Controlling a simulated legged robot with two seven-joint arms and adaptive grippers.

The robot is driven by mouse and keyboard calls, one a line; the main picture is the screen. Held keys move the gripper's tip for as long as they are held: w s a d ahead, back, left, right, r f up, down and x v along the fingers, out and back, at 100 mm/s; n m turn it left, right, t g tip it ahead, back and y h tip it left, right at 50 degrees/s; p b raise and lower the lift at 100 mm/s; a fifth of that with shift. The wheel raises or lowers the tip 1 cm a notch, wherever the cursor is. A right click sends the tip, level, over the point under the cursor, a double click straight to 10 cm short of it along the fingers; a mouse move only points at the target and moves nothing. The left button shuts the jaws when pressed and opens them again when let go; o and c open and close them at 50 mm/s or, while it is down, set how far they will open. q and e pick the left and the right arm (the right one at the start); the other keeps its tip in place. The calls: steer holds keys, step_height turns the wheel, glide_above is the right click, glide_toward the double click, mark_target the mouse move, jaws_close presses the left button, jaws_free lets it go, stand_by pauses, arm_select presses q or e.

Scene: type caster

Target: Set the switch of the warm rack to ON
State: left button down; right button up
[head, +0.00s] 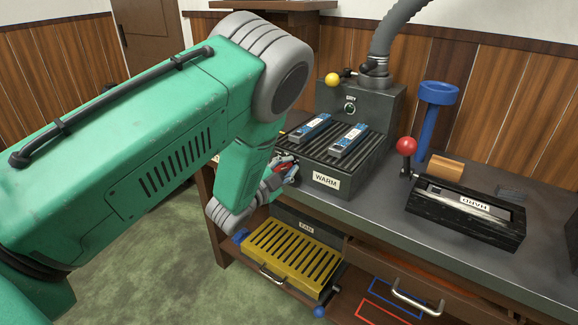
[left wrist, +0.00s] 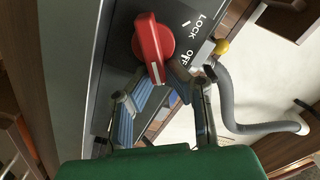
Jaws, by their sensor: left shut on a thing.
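The warm rack (head: 345,155) is a dark ribbed box with a WARM label on its front. Its red switch knob (left wrist: 153,45) sits on a dark panel with LOCK and OFF lettering to its right in the left wrist view. The knob's long handle points down in that view, with a white mark near its lower end. No ON lettering is visible. My left gripper (left wrist: 166,80) is shut on the handle's lower end. In the head view the gripper (head: 280,178) is at the rack's left side, where part of the red knob shows. My right gripper is not in view.
Two blue-and-white items lie on the rack. A yellow slotted tray (head: 290,255) is below.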

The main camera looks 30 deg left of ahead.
arm_select(q)
steer(key=shift+s+f, duration=0.2)
steer(key=shift+f, duration=0.3)
steer(key=c, duration=1.6)
jaws_free()
steer(key=shift+w+a, duration=0.1)
steer(key=shift+a, duration=0.05)
steer(key=shift+r, duration=0.2)
steer(key=s, duration=0.8)
steer(key=s+a, duration=0.1)
steer(key=s, duration=0.3)
steer(key=shift+f, duration=0.1)
